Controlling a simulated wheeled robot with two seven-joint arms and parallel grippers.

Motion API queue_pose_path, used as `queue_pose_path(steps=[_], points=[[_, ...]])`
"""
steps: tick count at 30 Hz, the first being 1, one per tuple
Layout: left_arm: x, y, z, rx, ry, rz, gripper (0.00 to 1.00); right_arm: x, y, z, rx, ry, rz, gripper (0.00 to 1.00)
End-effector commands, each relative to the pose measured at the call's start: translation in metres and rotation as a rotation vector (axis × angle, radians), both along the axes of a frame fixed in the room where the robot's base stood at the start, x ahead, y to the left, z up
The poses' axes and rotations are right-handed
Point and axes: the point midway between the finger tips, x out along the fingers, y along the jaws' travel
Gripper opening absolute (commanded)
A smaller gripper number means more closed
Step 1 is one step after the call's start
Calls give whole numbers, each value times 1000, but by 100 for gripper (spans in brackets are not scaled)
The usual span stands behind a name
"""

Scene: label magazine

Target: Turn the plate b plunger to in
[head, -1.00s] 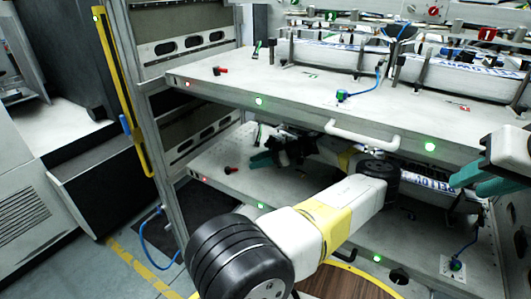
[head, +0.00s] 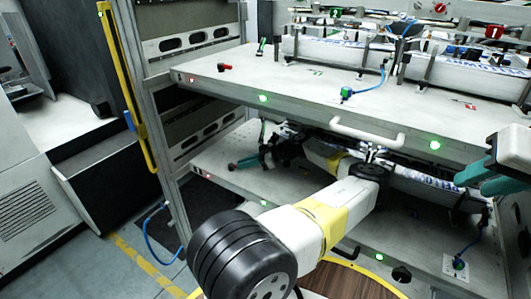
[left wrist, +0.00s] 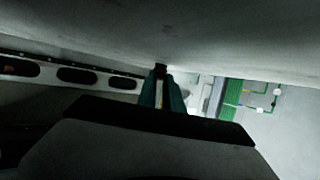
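Two shelf plates show in the head view, an upper plate (head: 300,88) and a lower plate (head: 215,160). I cannot read which one is plate b. A small red plunger (head: 231,167) is at the left of the lower plate, mostly hidden by my left gripper (head: 237,165). The teal fingers are close together at it and look shut on it. In the left wrist view, the fingers (left wrist: 160,90) have a narrow gap with a dark reddish knob (left wrist: 160,68) at the tips. My right gripper (head: 480,174) is open and empty at the right edge.
Another red plunger (head: 225,68) lies on the upper plate. The upper plate's white handle (head: 368,138) overhangs my left arm. The rack post (head: 165,150) stands left of the plates. Vertical room between the plates is small.

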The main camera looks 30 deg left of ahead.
Motion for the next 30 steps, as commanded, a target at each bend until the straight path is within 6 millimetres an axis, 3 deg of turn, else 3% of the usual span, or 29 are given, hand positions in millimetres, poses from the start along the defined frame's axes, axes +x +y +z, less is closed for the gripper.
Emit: queue_pose_path(steps=[13, 30], points=[[-3, -2, 1, 0, 0, -56, 0, 0, 0, 0, 0, 0, 0, 33], [-24, -6, 1, -1, 1, -426, 0, 0, 0, 0, 0, 0, 0, 33]])
